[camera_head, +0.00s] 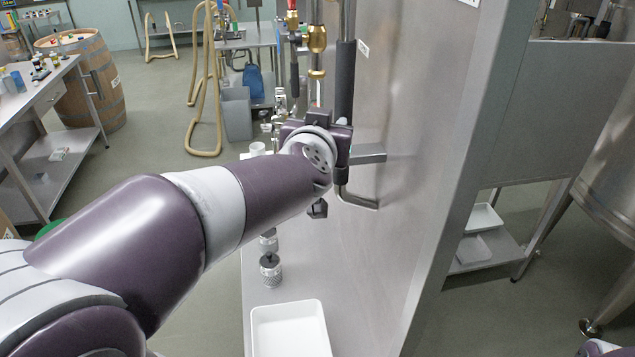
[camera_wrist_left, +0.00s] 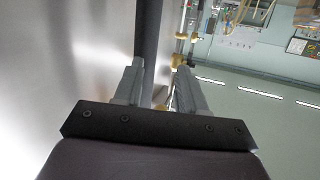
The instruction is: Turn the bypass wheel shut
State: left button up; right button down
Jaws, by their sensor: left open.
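No wheel that I can clearly pick out as the bypass wheel shows in either view; my left arm and gripper hide part of the pipework. My left gripper (camera_wrist_left: 157,85) is open, its two grey fingers apart. A dark-sleeved upright pipe (camera_wrist_left: 147,35) shows beyond and between the fingers, close to the left one. Brass fittings (camera_wrist_left: 177,62) show beyond the right finger. In the head view, the gripper is beside the steel panel (camera_head: 410,120), below the dark-sleeved pipe (camera_head: 345,80) and brass fittings (camera_head: 317,40). Its fingers are mostly hidden there. My right gripper is out of view.
A white tray (camera_head: 290,330) lies on the steel ledge below my left arm, near knurled metal fittings (camera_head: 270,268). The steel panel stands close on the right. A barrel (camera_head: 95,80) and side table (camera_head: 40,95) stand at left. Floor between is open.

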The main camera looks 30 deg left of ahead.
pick_arm(q)
notch_tip(320, 180, down, 6)
jog(key=s+d+g+h+b, duration=0.1)
jog(key=shift+s+d+m, duration=0.15)
jog(key=shift+d+m, duration=0.1)
jog(key=shift+m, duration=0.15)
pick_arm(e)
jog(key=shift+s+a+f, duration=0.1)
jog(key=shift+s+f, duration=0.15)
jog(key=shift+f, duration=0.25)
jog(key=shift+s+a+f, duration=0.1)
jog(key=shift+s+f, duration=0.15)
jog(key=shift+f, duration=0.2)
